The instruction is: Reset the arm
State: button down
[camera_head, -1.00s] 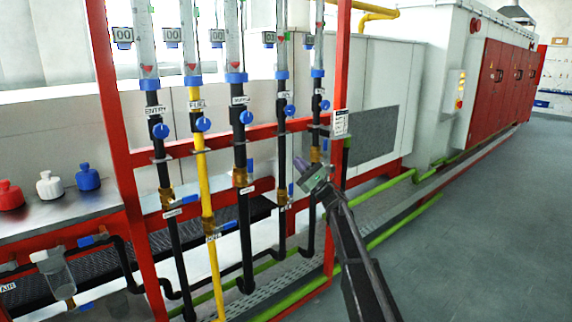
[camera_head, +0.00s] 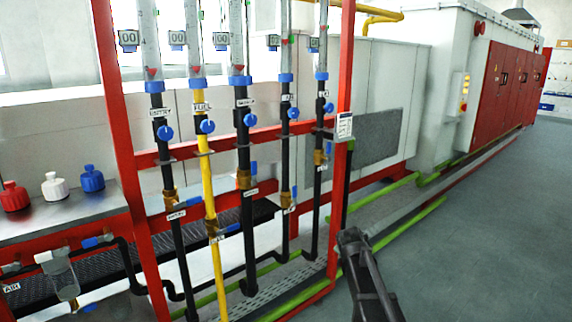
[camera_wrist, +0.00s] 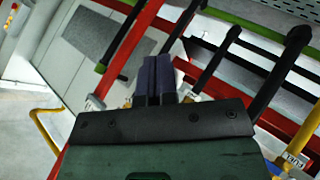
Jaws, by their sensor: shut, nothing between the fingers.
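My gripper (camera_wrist: 156,78) shows in the wrist view with its two dark purple fingers side by side, shut and empty. Beyond the fingers in that view are a red frame bar and dark pipes, seen tilted. In the head view my dark arm is at the lower middle right, in front of the red frame and the floor.
A red frame (camera_head: 342,190) holds several vertical pipes, including a yellow one (camera_head: 209,180), with blue valve knobs (camera_head: 250,120). Bottles (camera_head: 93,179) stand on a metal shelf (camera_head: 70,214) at left. Green pipes (camera_head: 410,229) run low. Open grey floor (camera_head: 490,240) lies at right.

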jog(key=s+a+f+m+g+y, duration=0.1)
jog(key=s+f+m+g, duration=0.15)
jog(key=s, duration=0.85)
jog(key=s+a+f+m+g+y, duration=0.1)
jog(key=s+a+f+m+g, duration=0.2)
jog(key=s, duration=0.8)
jog(key=s+f+m+g+y, duration=0.1)
jog(key=s+m+g, duration=0.25)
jog(key=s, duration=0.75)
notch_tip(320, 180, up, 21)
jog(key=n+p, duration=0.1)
jog(key=p, duration=2)
jog(key=shift+s+r+g, duration=0.2)
jog(key=shift+s+g, duration=0.1)
jog(key=shift+s, duration=0.05)
